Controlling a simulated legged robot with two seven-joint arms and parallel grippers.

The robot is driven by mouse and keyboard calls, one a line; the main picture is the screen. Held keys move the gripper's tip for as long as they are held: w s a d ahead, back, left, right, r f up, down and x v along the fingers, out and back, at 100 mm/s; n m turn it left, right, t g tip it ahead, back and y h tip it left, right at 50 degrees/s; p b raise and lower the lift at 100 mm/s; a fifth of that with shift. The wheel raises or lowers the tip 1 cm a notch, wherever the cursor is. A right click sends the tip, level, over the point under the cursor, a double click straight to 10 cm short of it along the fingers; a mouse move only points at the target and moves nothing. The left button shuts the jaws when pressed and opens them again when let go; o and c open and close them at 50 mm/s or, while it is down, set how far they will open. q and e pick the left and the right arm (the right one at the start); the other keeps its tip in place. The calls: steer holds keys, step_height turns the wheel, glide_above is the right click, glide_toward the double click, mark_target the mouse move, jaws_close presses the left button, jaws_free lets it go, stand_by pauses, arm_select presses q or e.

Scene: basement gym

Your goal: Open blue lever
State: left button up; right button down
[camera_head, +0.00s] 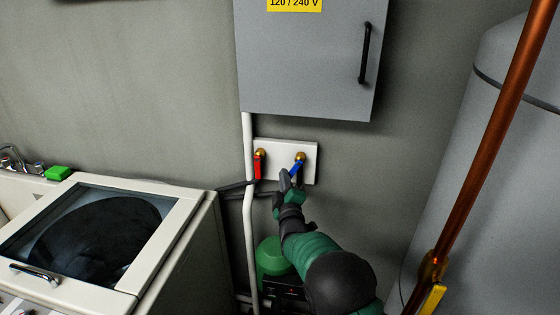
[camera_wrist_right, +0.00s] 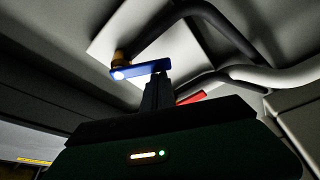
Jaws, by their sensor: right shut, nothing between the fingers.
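The blue lever (camera_head: 296,168) sits on a brass valve on a white wall plate (camera_head: 309,173). It slants down and to the left from its pivot. In the right wrist view the blue lever (camera_wrist_right: 146,69) runs across, just beyond my fingertips. My right gripper (camera_head: 284,179) is shut and empty, with its tips at the lever's free lower end. Its closed fingers also show in the wrist view (camera_wrist_right: 157,90). I cannot tell whether they touch the lever. My left gripper is not in view.
A red lever (camera_head: 259,165) hangs straight down on the plate's left side. A white pipe (camera_head: 248,205) runs vertically beside it. A grey electrical box (camera_head: 305,60) is above. A washer (camera_head: 190,235) stands left; a copper pipe (camera_head: 485,150) and grey tank (camera_head: 455,205) stand right.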

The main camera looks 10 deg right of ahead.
steer(key=n, duration=0.1)
steer(key=d+n, duration=0.1)
steer(key=n, duration=0.1)
steer(key=shift+s+f+g, duration=0.2)
steer(key=shift+f+g, duration=0.2)
steer(key=s+a+f, duration=0.1)
steer(key=s, duration=1.5)
steer(key=shift+s+f, duration=0.25)
steer(key=shift+s, duration=0.1)
